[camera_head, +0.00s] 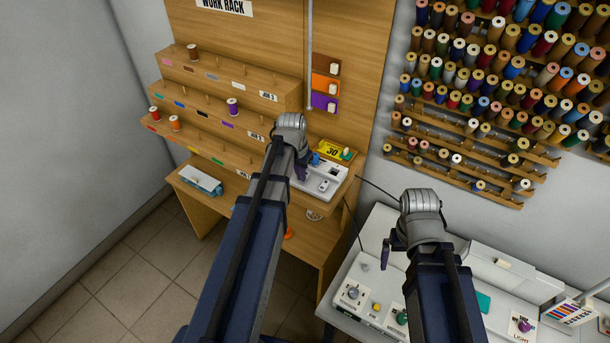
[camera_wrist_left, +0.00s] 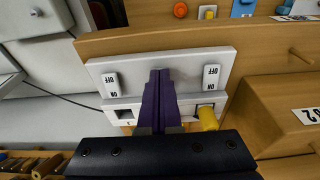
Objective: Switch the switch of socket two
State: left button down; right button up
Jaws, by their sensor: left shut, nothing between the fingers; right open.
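A white socket panel (camera_head: 328,184) sits on the wooden bench, partly hidden by my left arm. In the left wrist view, the panel (camera_wrist_left: 135,70) appears upside down, with two white rocker switches marked ON and OFF: one on the left (camera_wrist_left: 111,84) and one on the right (camera_wrist_left: 211,77). A yellow plug (camera_wrist_left: 208,119) is at the right socket; the left socket (camera_wrist_left: 125,114) looks empty. I cannot read socket numbers. My left gripper (camera_head: 302,172) is shut and empty over the panel, between the switches in the wrist view (camera_wrist_left: 160,75). My right gripper (camera_head: 387,256) is open above the white table.
A yellow sign marked 30 (camera_head: 332,149) stands behind the panel. A tiered spool rack (camera_head: 225,75) rises behind and left. A white table with knobs (camera_head: 375,280) is at lower right. A dark cable (camera_wrist_left: 65,98) runs left from the panel.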

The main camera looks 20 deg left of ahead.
pick_arm(q)
jog(key=shift+d, duration=0.1)
jog(key=shift+r+p, duration=0.55)
jog(key=shift+p, duration=0.05)
jog(key=r+p, duration=0.3)
jog(key=r, duration=0.1)
jog(key=shift+s+p, duration=0.4)
jog(key=shift+f, duration=0.1)
notch_tip(320, 180, up, 8)
jog(key=s+p, duration=0.1)
jog(key=p, duration=0.6)
jog(key=shift+s+a+p, duration=0.2)
jog(key=shift+a+p, duration=0.05)
jog(key=shift+p, duration=0.1)
jog(key=shift+f, duration=0.15)
